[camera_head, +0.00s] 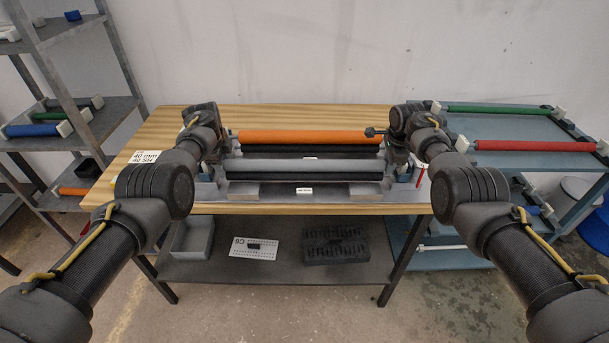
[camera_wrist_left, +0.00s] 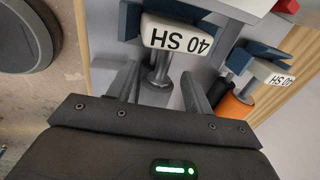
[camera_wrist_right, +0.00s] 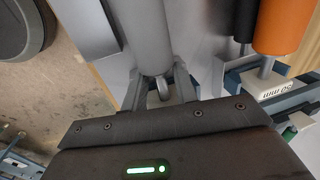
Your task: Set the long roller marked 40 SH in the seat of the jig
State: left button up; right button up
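The long grey roller (camera_head: 303,165) lies level across the front of the jig (camera_head: 275,190), above a black roller (camera_head: 305,177). In the left wrist view its white end block (camera_wrist_left: 176,36) reads 40 SH. My left gripper (camera_wrist_left: 160,85) is open, its fingers on either side of the roller's end shaft with visible gaps. My right gripper (camera_wrist_right: 160,85) is open around the other end shaft, next to the grey roller body (camera_wrist_right: 142,35). An orange roller (camera_head: 310,136) lies behind; its left end block (camera_wrist_left: 266,72) also reads 40 SH. I cannot tell whether the grey roller is fully seated.
A sign reading 40 mm 40 SH (camera_head: 146,157) is at the table's left. A blue rack (camera_head: 520,128) at right holds a green roller (camera_head: 497,108) and a red roller (camera_head: 522,146). Grey shelves (camera_head: 80,30) stand at left. The wooden tabletop (camera_head: 265,112) is clear behind the rollers.

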pick_arm(q)
jog(key=shift+o, duration=0.4)
jog(key=shift+r, duration=0.1)
pick_arm(e)
jog(key=shift+o, duration=0.4)
jog(key=shift+s, duration=0.1)
pick_arm(q)
jog(key=shift+r, duration=0.15)
jog(key=shift+r, duration=0.25)
notch_tip(320, 180, up, 11)
jog(key=s, duration=0.2)
jog(key=shift+s, duration=0.25)
pick_arm(e)
notch_tip(320, 180, up, 12)
jog(key=s, duration=0.2)
jog(key=shift+s, duration=0.15)
jog(key=shift+f, duration=0.1)
pick_arm(q)
jog(key=shift+f, duration=0.1)
